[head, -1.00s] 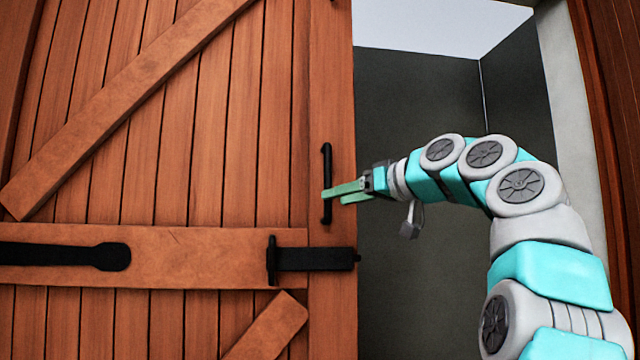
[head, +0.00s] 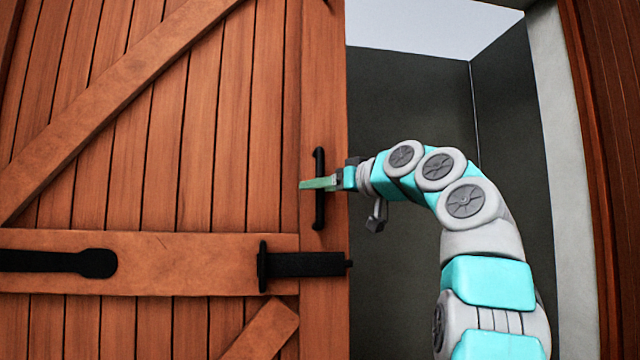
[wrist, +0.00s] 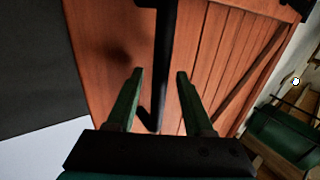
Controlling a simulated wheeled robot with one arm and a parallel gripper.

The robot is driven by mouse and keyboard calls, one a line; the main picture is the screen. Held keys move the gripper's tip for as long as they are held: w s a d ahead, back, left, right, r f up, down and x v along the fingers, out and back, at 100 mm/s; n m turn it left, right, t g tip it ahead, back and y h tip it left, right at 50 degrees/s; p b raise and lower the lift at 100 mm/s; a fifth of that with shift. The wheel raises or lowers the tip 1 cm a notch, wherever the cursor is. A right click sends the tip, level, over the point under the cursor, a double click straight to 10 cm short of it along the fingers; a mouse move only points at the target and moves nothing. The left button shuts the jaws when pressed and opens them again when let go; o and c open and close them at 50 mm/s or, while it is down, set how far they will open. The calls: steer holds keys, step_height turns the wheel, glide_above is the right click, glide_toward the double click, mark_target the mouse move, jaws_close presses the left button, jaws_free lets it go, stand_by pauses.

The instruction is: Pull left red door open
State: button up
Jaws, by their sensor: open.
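The left red door (head: 230,130) is a reddish-brown plank door on the left of the head view, with a gap at its right edge. Its black vertical bar handle (head: 319,212) is near that edge. My gripper (head: 305,184) is at the handle's mid height, reaching in from the right. In the wrist view my gripper (wrist: 159,75) is open, with two green fingers apart. The black handle (wrist: 160,70) passes between the fingers there. I cannot tell whether either finger touches it.
A black latch (head: 300,264) and a black hinge strap (head: 60,262) lie on the door's cross plank. Right of the door is an opening with dark grey walls (head: 410,100) and a pale post (head: 550,120). Another reddish-brown door (head: 605,120) stands at the far right.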

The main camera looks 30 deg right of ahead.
steer(key=shift+w, duration=0.1)
steer(key=shift+c, duration=0.3)
jaws_close()
stand_by(1.0)
